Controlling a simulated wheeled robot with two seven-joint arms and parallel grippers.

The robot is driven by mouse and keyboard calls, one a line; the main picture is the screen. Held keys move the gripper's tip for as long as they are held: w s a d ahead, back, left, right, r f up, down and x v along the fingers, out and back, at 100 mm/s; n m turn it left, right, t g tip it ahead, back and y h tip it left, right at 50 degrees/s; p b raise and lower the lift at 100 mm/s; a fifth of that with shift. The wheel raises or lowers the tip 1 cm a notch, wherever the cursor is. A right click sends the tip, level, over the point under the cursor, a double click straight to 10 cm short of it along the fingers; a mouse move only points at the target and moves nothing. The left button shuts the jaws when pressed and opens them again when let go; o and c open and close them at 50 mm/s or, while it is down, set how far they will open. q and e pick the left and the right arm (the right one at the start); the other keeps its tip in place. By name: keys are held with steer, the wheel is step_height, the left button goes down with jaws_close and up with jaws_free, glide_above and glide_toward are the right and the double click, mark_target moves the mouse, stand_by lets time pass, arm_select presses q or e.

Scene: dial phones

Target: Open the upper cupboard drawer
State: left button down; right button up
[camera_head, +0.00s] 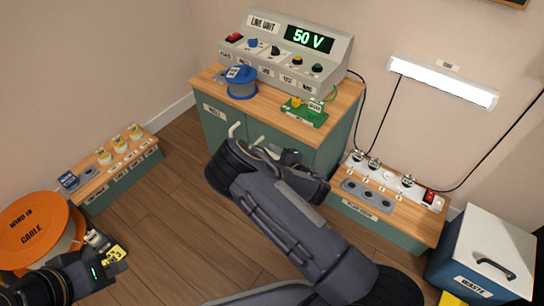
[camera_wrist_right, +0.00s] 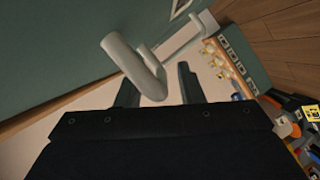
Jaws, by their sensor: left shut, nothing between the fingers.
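The green cupboard (camera_head: 213,124) with a wooden top stands at the back centre, its front closed as far as it shows. My left gripper (camera_head: 112,255) is shut and empty at lower left.
A low bench (camera_head: 120,170) is left, a socket bench (camera_head: 385,205) right, beside a waste bin (camera_head: 485,255). An orange cable reel (camera_head: 35,228) is lower left. Floor between is clear.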

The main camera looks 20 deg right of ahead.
steer(key=shift+w, duration=0.2)
steer(key=shift+c, duration=0.4)
jaws_close()
steer(key=shift+a, duration=0.1)
